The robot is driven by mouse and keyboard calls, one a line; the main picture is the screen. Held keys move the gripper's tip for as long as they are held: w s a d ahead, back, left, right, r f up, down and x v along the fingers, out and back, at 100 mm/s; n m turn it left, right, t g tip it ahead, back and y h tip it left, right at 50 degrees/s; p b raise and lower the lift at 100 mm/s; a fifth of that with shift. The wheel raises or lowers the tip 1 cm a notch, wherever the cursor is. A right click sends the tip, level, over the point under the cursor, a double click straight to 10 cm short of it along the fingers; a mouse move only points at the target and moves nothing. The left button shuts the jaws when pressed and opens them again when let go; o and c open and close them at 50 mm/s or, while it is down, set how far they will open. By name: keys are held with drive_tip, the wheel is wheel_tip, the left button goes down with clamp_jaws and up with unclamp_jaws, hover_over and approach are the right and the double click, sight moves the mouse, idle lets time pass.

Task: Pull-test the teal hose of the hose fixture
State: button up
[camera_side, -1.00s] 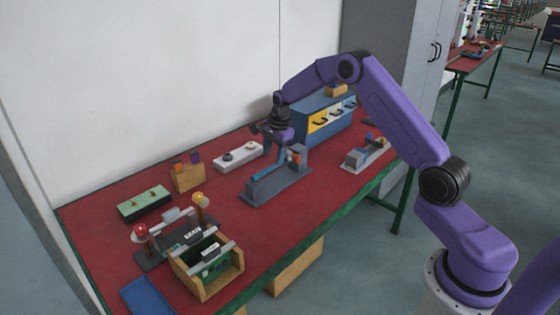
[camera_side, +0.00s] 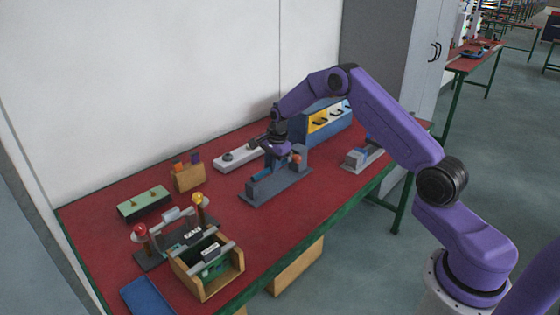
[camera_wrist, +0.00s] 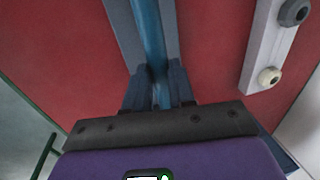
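The hose fixture (camera_side: 268,192) is a dark grey base with an upright block, standing mid-table in the side view. Its teal hose (camera_side: 262,174) lies lengthwise along it. In the wrist view the teal hose (camera_wrist: 150,30) runs from the top edge down between my fingers. My gripper (camera_side: 275,160) points down over the hose, partly hiding it in the side view. In the wrist view my gripper (camera_wrist: 158,82) has one finger on each side of the hose, very close to it. I cannot tell whether the fingers press on it.
A white strip with round knobs (camera_side: 239,156) lies behind the fixture. A blue box with a yellow panel (camera_side: 318,124) stands at the back right, and a small grey fixture (camera_side: 361,158) at the right. A wooden box (camera_side: 208,272) stands at front left. The red table (camera_side: 290,210) is clear in front.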

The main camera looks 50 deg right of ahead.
clamp_jaws()
drive_tip(key=shift+a, duration=0.5)
idle(0.9)
drive_tip(key=shift+d, duration=0.1)
idle(0.3)
drive_tip(key=o, duration=0.9)
unclamp_jaws()
drive_tip(key=shift+c, duration=0.2)
drive_tip(key=shift+d, duration=0.2)
drive_tip(key=shift+d+r, duration=0.15)
drive_tip(key=shift+r, duration=3.35)
